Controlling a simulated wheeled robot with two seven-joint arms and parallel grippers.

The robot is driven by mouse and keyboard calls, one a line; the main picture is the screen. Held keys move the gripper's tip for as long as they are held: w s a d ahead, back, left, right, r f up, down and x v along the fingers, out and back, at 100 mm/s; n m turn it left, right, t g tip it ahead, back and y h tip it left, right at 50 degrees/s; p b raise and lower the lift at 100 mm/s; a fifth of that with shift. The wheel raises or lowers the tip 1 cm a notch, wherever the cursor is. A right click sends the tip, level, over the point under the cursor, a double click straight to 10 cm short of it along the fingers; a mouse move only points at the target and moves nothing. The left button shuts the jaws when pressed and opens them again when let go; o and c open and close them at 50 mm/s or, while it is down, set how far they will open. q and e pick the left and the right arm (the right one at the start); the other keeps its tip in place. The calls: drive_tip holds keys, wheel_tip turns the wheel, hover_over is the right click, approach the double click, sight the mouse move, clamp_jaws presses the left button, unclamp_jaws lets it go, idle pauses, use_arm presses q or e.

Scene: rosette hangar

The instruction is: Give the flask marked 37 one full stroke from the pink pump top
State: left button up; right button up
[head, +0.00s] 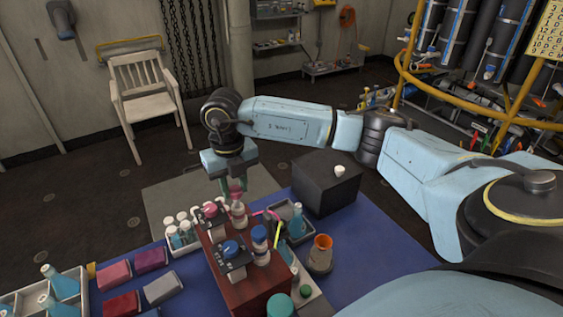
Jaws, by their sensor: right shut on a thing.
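My right gripper (235,188) points down over the far end of a red-brown wooden stand (245,287). It is shut on a small pale flask with a pinkish upper part (238,212). The flask is upright, just right of the pink pump top (209,210). I cannot tell whether the flask touches the stand. The pink pump top sits on the stand's far end. A blue pump top (230,248) is nearer on the stand, with a blue-capped flask (260,246) beside it. No number 37 is legible on any flask. My left gripper is out of view.
A white rack of small flasks (184,236) stands left of the stand. Coloured blocks (116,274) are at left. Blue mat is free at lower right.

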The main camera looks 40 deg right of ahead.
drive_tip(key=shift+f+b, duration=0.75)
drive_tip(key=shift+f, duration=0.25)
idle(0.3)
drive_tip(key=o, duration=0.8)
drive_tip(key=shift+c, duration=0.2)
drive_tip(key=shift+r, duration=0.15)
drive_tip(key=shift+r+p, duration=2.45)
drive_tip(key=shift+r, duration=0.95)
